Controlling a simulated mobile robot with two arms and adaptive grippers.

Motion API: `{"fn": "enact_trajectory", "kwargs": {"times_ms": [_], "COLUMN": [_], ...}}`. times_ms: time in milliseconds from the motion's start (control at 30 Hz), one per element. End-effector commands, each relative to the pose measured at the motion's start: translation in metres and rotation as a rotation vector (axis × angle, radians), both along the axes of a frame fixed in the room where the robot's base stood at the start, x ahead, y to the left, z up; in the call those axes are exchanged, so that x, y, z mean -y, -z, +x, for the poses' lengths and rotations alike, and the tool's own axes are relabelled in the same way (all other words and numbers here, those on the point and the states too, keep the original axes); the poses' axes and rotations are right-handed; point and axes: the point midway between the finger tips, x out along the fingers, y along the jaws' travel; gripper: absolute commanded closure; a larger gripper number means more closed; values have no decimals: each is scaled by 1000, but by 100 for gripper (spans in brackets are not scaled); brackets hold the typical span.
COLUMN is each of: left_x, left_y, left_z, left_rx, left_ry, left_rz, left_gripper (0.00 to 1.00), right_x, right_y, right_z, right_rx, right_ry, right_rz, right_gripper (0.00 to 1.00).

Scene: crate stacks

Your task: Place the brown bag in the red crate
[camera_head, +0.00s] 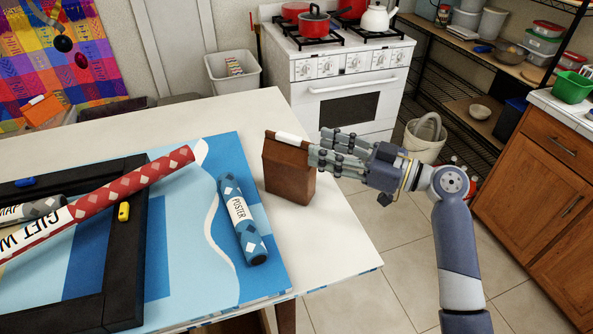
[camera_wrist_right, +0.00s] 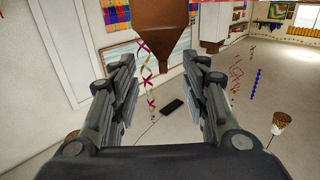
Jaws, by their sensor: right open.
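The brown bag (camera_head: 288,178) stands upright near the right end of the white table, with a white strip along its folded top. My right gripper (camera_head: 330,152) is at the bag's upper right side, coming in from the right. Its fingers are open, and I cannot tell whether they touch the bag. In the right wrist view the bag (camera_wrist_right: 158,30) shows at the top, just beyond and between the spread fingertips (camera_wrist_right: 161,68). My left gripper is out of view. I cannot make out a red crate in either view.
On the table (camera_head: 335,235), a blue poster tube (camera_head: 243,222), a red gift-wrap roll (camera_head: 130,188) and a black frame (camera_head: 124,265) lie left of the bag. A stove (camera_head: 340,75) stands behind the table, a wooden cabinet (camera_head: 535,190) at right. Open tiled floor lies between.

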Motion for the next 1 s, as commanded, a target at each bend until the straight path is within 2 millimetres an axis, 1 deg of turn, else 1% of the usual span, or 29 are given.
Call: {"fn": "enact_trajectory", "kwargs": {"times_ms": [33, 100, 200, 333, 533, 700, 800, 1000], "left_x": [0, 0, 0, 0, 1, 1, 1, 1], "left_y": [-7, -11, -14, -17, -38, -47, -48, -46], "left_z": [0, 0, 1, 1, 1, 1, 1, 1], "left_rx": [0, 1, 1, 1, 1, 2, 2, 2], "left_ry": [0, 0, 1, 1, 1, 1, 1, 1], "left_rz": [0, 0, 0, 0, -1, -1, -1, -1], "left_gripper": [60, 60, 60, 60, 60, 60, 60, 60], "right_x": [-9, -18, -27, -34, -55, -73, -78, -78], "right_y": [-5, -4, -3, -3, -4, -1, 1, 2], "right_z": [3, 9, 13, 16, 24, 33, 36, 36], "right_rx": [-1, -1, -1, 0, -3, -2, -1, 0], "right_ry": [-3, -2, -2, -2, -3, -2, -2, -2], "right_rz": [2, 2, 0, -1, 1, 0, -2, -3], "right_gripper": [58, 58, 58, 58, 58, 58, 58, 58]}}
